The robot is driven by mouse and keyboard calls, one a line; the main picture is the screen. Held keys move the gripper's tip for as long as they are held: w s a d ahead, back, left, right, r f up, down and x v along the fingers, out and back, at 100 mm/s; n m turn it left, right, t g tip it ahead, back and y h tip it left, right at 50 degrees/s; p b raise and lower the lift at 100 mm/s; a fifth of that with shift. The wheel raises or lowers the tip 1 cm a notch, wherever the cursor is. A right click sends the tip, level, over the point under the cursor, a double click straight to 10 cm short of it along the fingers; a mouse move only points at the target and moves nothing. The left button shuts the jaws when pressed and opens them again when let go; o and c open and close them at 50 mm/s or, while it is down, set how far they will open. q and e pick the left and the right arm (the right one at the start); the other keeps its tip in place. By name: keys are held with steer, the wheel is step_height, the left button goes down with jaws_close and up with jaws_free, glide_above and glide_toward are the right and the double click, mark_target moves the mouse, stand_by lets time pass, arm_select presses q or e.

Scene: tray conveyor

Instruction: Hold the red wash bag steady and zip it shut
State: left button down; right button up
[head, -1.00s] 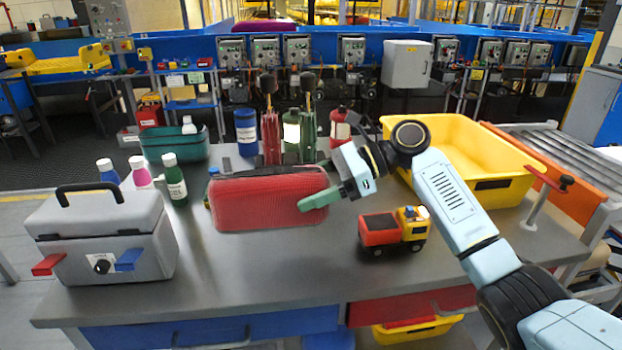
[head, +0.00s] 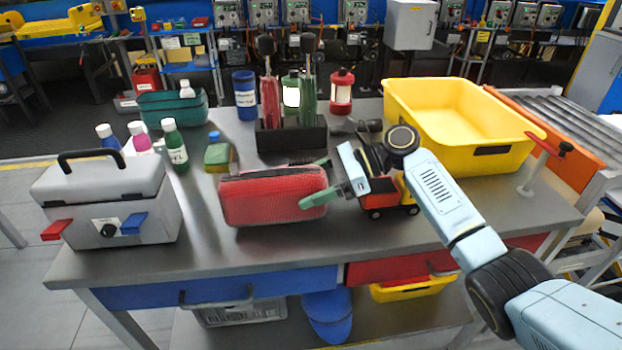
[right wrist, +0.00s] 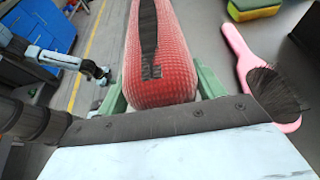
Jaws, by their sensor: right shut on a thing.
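The red wash bag (head: 272,203) lies near the front middle of the table, long side across. In the right wrist view its end (right wrist: 160,85) points at me, with a dark zip strip (right wrist: 148,30) along the top. I cannot tell how far the zip is open. My right gripper (head: 317,196) is shut on the bag's right end, and its green fingers lie on both sides of it in the right wrist view (right wrist: 160,92). My left arm seems to show at the left of that view, with its gripper (right wrist: 97,72) small and apart from the bag; its jaws are unclear.
A toy truck (head: 392,197) stands right behind my right gripper. A green-yellow sponge (head: 218,154) and a pink brush (right wrist: 240,60) lie behind the bag. A grey case (head: 108,195) stands left, a yellow bin (head: 515,155) back right. The table front is clear.

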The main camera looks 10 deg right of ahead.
steer(key=shift+f, duration=0.1)
stand_by(0.3)
steer(key=shift+f, duration=0.15)
steer(key=o, duration=1.1)
steer(key=shift+f, duration=0.1)
steer(key=c, duration=1.1)
